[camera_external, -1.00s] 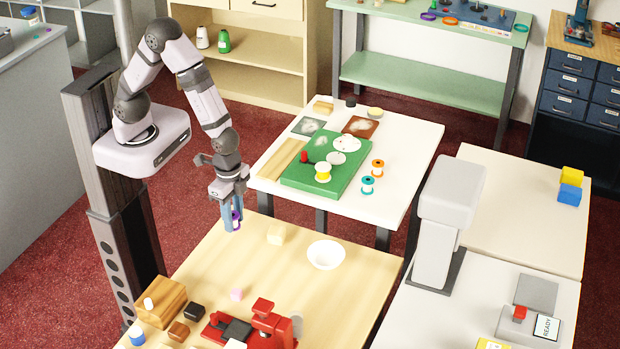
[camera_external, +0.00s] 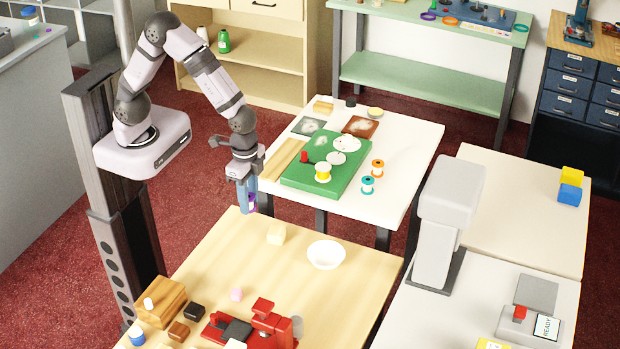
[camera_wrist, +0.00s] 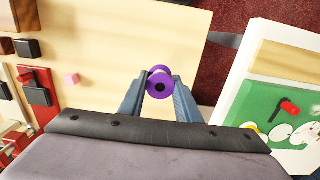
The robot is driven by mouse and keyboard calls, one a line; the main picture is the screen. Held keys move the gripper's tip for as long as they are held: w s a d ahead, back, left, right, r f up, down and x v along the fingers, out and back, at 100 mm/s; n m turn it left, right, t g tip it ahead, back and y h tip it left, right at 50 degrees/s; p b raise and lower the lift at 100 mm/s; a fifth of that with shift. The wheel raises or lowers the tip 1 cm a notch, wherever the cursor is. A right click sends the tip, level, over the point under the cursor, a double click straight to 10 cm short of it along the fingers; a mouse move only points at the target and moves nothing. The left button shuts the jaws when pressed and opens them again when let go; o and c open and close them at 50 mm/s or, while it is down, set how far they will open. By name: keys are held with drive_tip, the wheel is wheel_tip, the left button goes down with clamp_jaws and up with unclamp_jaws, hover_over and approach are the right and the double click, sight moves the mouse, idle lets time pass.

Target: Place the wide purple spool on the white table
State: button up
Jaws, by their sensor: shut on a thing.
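My gripper (camera_external: 247,202) is shut on the purple spool (camera_wrist: 160,84). In the wrist view the spool sits between the two blue fingertips, its round purple end facing the camera. In the external view only a small part of the spool (camera_external: 252,202) shows beside the fingers. The gripper hangs above the far edge of the wooden table, near the gap before the white table (camera_external: 405,150). The white table stands beyond it, to the right in the external view.
On the white table are a green board (camera_external: 335,180) with a yellow spool (camera_external: 323,173), an orange spool (camera_external: 377,168) and a teal spool (camera_external: 368,185). A wooden strip (camera_external: 279,160) lies at its left. The table's right part is clear. A white bowl (camera_external: 326,254) stands on the wooden table.

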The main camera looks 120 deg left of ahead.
drive_tip(key=shift+w+d, duration=0.1)
idle(0.3)
drive_tip(key=w+d+m+b, duration=0.1)
drive_tip(key=w+d+b, duration=0.2)
drive_tip(key=w+d, duration=0.6)
drive_tip(key=b, duration=0.2)
hover_over(268, 291)
drive_tip(key=w+d, duration=0.1)
drive_tip(key=shift+w+d+f+m, duration=0.1)
drive_tip(key=shift+w+d+m, duration=0.1)
drive_tip(key=shift+d, duration=0.25)
drive_tip(key=shift+w+d+f+m, duration=0.1)
drive_tip(key=shift+d+m, duration=0.1)
drive_tip(key=shift+d, duration=0.25)
drive_tip(key=shift+f+p, duration=1.65)
drive_tip(key=shift+f, duration=3.25)
drive_tip(key=shift+f, duration=0.2)
drive_tip(key=o, duration=1.1)
drive_tip(key=shift+o, duration=0.2)
drive_tip(key=shift+r, duration=0.15)
